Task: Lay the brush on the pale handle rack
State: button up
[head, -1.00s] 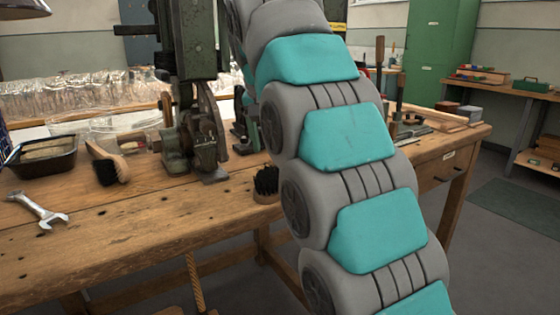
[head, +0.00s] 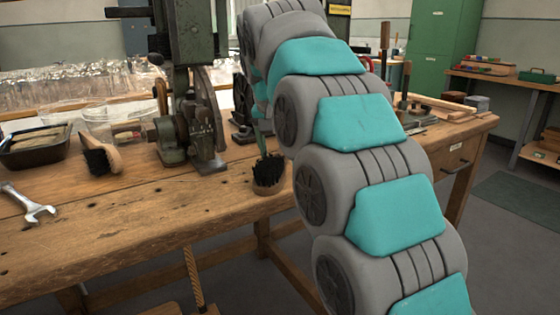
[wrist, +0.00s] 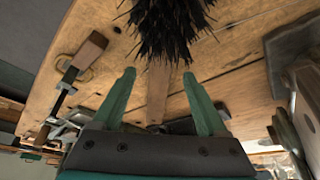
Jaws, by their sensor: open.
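A brush (head: 268,175) with upright black bristles and a wooden body sits at the bench's front edge, left of my arm. A second brush (head: 98,158), with a wooden handle and black bristles, lies on the left of the bench. In the wrist view, black bristles (wrist: 170,28) fill the top middle, beyond my fingertips. My gripper (wrist: 158,75) is open, its green fingers on either side of a narrow wooden strip that may be a brush handle. The fingers touch nothing that I can make out. In the head view my arm largely hides the gripper. I cannot identify the pale handle rack.
A wrench (head: 30,206) lies at the bench's left front, below a black tray (head: 35,150). A dark green machine (head: 190,110) stands upright behind the brushes. Tools and a wooden tray (head: 440,106) lie at the bench's right end. The front middle is mostly clear.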

jog(key=shift+w+f, duration=0.15)
jog(key=shift+f, duration=0.2)
jog(key=shift+c, duration=0.3)
grip_shut()
